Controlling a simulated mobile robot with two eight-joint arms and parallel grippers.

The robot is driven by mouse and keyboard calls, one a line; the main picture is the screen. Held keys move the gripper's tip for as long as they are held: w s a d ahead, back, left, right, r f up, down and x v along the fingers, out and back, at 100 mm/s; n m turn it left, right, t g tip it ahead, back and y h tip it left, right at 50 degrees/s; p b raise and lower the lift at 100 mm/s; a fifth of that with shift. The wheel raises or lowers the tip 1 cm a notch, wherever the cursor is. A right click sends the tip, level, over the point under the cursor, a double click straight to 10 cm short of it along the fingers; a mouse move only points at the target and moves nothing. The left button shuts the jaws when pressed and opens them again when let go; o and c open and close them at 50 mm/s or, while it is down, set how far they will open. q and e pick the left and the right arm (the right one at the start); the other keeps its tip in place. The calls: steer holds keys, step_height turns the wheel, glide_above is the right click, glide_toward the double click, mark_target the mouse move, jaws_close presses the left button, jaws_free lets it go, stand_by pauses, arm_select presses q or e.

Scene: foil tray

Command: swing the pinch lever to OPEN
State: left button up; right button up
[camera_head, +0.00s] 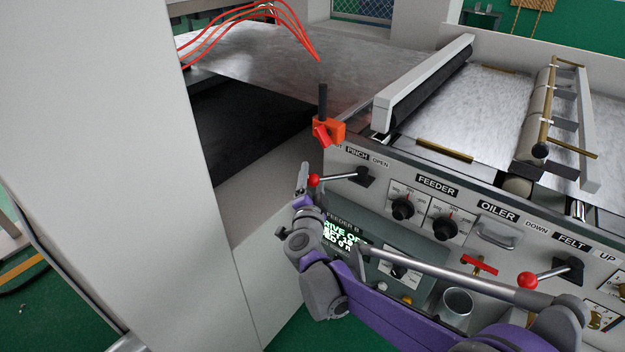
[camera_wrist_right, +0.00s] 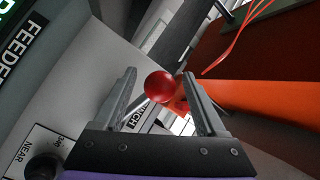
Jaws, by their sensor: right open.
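The pinch lever is a metal rod ending in a red ball knob (camera_head: 314,180). It sticks out to the left from a dark pivot (camera_head: 364,175) on the panel, below the PINCH and OPEN labels (camera_head: 368,157). My right gripper (camera_head: 304,172) is at the knob. In the right wrist view the knob (camera_wrist_right: 159,86) appears between the two open fingertips (camera_wrist_right: 158,75), closer to the right finger. I cannot tell whether a finger touches it. The label left of PINCH is mostly hidden. My left gripper is not in view.
An orange clamp (camera_head: 329,130) with a black post stands just above the lever. A second red-knobbed lever (camera_head: 527,280) is at the FELT label. Dials (camera_head: 402,208) and a handle (camera_head: 495,235) sit on the panel. A large pale cabinet (camera_head: 110,150) stands at left.

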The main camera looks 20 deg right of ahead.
jaws_close()
stand_by(1.4)
